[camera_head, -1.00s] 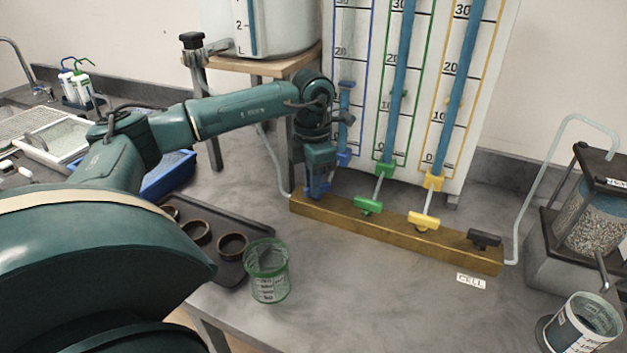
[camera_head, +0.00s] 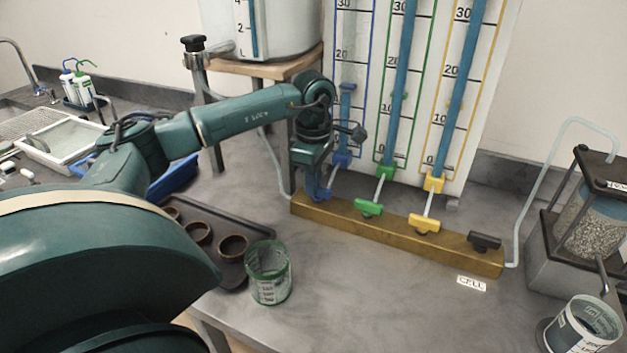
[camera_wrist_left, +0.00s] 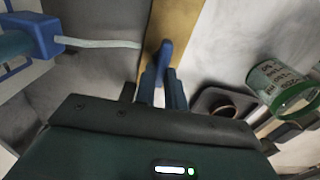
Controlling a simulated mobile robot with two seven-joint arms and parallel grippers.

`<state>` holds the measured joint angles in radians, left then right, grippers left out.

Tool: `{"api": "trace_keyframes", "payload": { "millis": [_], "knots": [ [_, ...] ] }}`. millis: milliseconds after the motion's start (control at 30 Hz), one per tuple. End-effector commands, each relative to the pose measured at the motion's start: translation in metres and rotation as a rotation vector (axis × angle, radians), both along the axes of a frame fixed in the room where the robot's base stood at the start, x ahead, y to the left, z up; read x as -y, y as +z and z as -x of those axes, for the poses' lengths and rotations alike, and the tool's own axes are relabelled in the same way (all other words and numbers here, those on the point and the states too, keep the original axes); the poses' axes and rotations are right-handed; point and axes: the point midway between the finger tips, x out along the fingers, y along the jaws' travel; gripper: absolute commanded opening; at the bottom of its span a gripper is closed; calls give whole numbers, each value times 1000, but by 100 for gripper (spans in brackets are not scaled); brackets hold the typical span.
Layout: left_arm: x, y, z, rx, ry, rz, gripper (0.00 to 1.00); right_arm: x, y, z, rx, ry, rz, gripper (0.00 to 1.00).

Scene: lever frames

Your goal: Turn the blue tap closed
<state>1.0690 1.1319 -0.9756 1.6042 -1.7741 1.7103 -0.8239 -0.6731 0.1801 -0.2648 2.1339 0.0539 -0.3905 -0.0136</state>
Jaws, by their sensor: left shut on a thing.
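The blue tap (camera_head: 326,193) is at the left end of the brass-coloured manifold bar (camera_head: 400,231), mostly hidden by my gripper in the head view. My left gripper (camera_head: 316,186) reaches down over it from above. In the left wrist view the blue tap handle (camera_wrist_left: 165,52) stands up between the fingertips of my left gripper (camera_wrist_left: 163,84), which is shut on it. A pale thin tube runs from the bar to the blue fitting (camera_head: 342,159) under the blue gauge column. My right gripper is not in view.
The green tap (camera_head: 368,208), yellow tap (camera_head: 424,223) and black tap (camera_head: 484,240) sit along the bar to the right. A gauge board (camera_head: 410,110) rises behind. A green-rimmed beaker (camera_head: 269,275) and a dark tray (camera_head: 262,222) with brown rings are in front-left.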

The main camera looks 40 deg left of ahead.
Motion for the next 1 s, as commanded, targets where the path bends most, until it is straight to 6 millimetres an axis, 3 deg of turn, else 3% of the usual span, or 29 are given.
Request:
{"api": "trace_keyframes", "payload": {
  "millis": [667,700,933,1000],
  "knots": [
    [0,2,-2,6,-61,1,0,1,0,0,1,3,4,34],
    [0,2,-2,6,-61,2,14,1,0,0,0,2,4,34],
    [0,1,-1,3,-60,1,33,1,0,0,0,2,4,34],
    [0,1,-1,3,-60,1,34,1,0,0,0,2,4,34]
  ]
}}
